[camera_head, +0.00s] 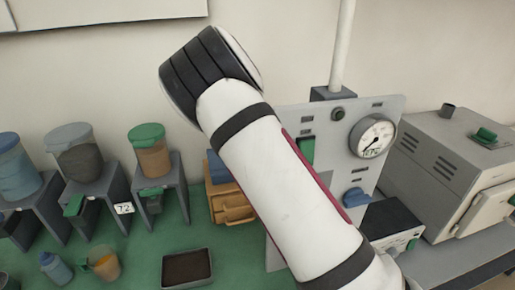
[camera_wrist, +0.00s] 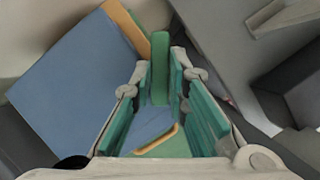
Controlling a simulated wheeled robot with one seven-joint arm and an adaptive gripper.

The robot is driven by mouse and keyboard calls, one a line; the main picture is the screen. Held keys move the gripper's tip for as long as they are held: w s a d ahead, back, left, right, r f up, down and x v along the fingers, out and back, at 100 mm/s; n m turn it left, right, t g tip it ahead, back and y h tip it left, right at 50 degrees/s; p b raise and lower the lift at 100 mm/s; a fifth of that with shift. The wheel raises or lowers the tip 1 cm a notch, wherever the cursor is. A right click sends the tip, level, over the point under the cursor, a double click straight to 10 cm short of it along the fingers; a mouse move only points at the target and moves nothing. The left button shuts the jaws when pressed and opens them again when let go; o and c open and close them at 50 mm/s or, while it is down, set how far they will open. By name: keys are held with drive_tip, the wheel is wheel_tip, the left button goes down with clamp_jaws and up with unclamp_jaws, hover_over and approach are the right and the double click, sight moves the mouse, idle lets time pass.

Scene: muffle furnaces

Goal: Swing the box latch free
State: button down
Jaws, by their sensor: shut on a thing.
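The box (camera_head: 232,207), wooden with a blue top, stands on the green bench in the head view, its right side hidden by my arm. In the wrist view a blue panel with an orange-tan edge (camera_wrist: 80,85), which looks like the box's, fills the left. A narrow green bar (camera_wrist: 160,68), seemingly the box latch, stands upright between the fingertips of my gripper (camera_wrist: 160,62). The teal-padded fingers are shut on it. My gripper is hidden behind my arm in the head view.
A grey panel with a dial gauge (camera_head: 373,136) and a furnace (camera_head: 450,165) stand right of my arm. Lidded containers on grey stands (camera_head: 95,190) are at left. A dark tray (camera_head: 187,268) lies on the green bench (camera_head: 140,240). In the wrist view, dark blocks (camera_wrist: 290,90) flank the right finger.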

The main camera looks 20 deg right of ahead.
drive_tip(key=n, duration=0.1)
drive_tip(key=n+y+p, duration=0.1)
drive_tip(key=n, duration=0.1)
drive_tip(key=shift+d+r+n+t, duration=0.2)
drive_tip(key=shift+n+t, duration=0.1)
drive_tip(key=shift+t, duration=0.1)
drive_tip(key=shift+d+f+n+y, duration=0.1)
drive_tip(key=shift+n+y, duration=0.7)
drive_tip(key=shift+n, duration=1)
drive_tip(key=c, duration=1.6)
unclamp_jaws()
drive_tip(key=shift+o, duration=0.2)
drive_tip(key=v, duration=1.2)
drive_tip(key=shift+s, duration=0.1)
drive_tip(key=shift+f, duration=0.1)
